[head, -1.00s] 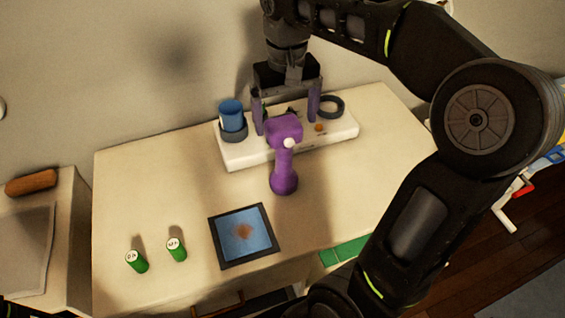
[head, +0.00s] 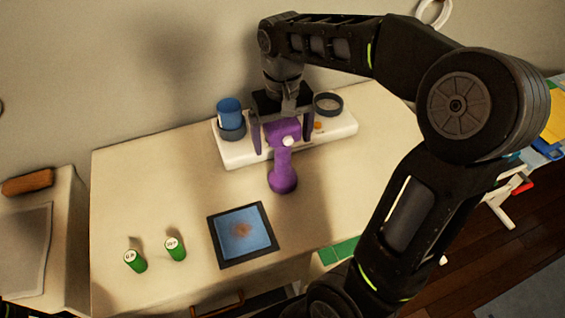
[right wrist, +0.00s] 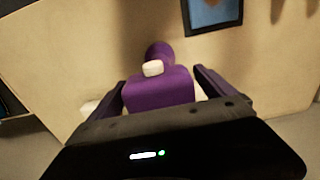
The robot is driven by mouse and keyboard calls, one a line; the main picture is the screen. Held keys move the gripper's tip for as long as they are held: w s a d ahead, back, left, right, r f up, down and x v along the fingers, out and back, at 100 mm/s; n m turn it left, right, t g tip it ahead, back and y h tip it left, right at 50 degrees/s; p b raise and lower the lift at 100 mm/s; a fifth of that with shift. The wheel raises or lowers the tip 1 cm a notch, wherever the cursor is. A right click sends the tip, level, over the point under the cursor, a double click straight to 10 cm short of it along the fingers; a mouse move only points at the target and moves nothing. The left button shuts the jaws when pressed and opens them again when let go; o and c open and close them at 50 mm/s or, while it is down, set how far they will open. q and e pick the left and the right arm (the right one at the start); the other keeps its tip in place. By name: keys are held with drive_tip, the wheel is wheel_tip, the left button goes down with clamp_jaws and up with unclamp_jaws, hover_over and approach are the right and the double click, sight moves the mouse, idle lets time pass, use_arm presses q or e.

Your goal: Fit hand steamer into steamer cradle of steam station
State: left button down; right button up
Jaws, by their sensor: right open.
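The purple hand steamer (head: 283,176) has its head at the front middle of the white steam station (head: 342,129), its rounded handle end pointing towards me over the table. My right gripper (head: 283,140) is open, with one finger on each side of the steamer's head. In the right wrist view the steamer (right wrist: 158,92) lies between the two spread fingers (right wrist: 160,95), with gaps visible beside it. The station's middle is hidden behind the gripper and steamer, so I cannot tell whether the steamer touches the cradle. My left gripper is out of view.
A blue cup (head: 229,112) stands in the station's left dark ring; the right ring (head: 328,104) is empty. A dark-framed blue picture (head: 242,234) and two green cylinders (head: 135,261) lie nearer.

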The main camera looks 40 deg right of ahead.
drive_tip(key=shift+f, duration=0.4)
clamp_jaws()
idle(1.2)
